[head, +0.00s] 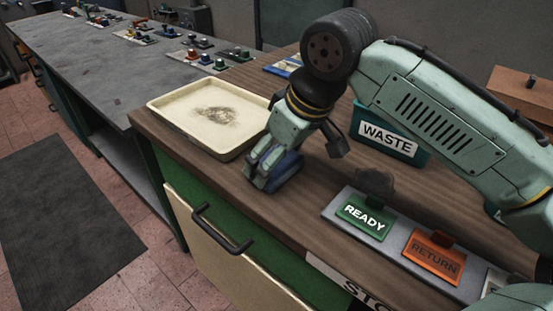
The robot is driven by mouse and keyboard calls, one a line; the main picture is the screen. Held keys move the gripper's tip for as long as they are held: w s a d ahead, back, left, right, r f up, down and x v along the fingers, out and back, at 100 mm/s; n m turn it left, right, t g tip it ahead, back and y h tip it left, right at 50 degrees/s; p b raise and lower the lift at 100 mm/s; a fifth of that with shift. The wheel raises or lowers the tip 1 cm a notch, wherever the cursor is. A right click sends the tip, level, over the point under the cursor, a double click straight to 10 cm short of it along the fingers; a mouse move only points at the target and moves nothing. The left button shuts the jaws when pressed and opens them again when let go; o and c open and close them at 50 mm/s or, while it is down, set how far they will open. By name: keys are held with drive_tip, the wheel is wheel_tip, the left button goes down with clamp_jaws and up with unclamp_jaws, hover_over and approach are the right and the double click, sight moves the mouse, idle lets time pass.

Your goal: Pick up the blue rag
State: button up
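A dark blue patch of cloth, which looks like the blue rag (290,168), shows at the fingers of my gripper (268,181) on the wooden worktop. My gripper points down at the worktop's front part, just right of the cream tray. Its fingers and wrist hide most of the rag. I cannot tell whether the fingers are closed on it or only around it, or whether it is lifted.
The cream tray (165,108) with a dark smudge stands left of my gripper. A teal WASTE bin (408,152) is behind my arm. A grey strip with READY (364,216) and RETURN (433,249) signs lies at the front right. A drawer handle (220,232) juts out below.

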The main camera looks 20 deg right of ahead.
drive_tip(key=shift+r+p, duration=0.45)
drive_tip(key=shift+r, duration=0.05)
wheel_tip(320, 180, up, 3)
drive_tip(key=p, duration=0.3)
drive_tip(key=s+a+r+p, duration=0.1)
drive_tip(key=s+a+p, duration=0.1)
drive_tip(key=s+a, duration=0.7)
drive_tip(key=shift+s+a, duration=0.15)
drive_tip(key=shift+s, duration=1.9)
drive_tip(key=o, duration=0.4)
drive_tip(key=c, duration=0.4)
drive_tip(key=shift+w, duration=0.1)
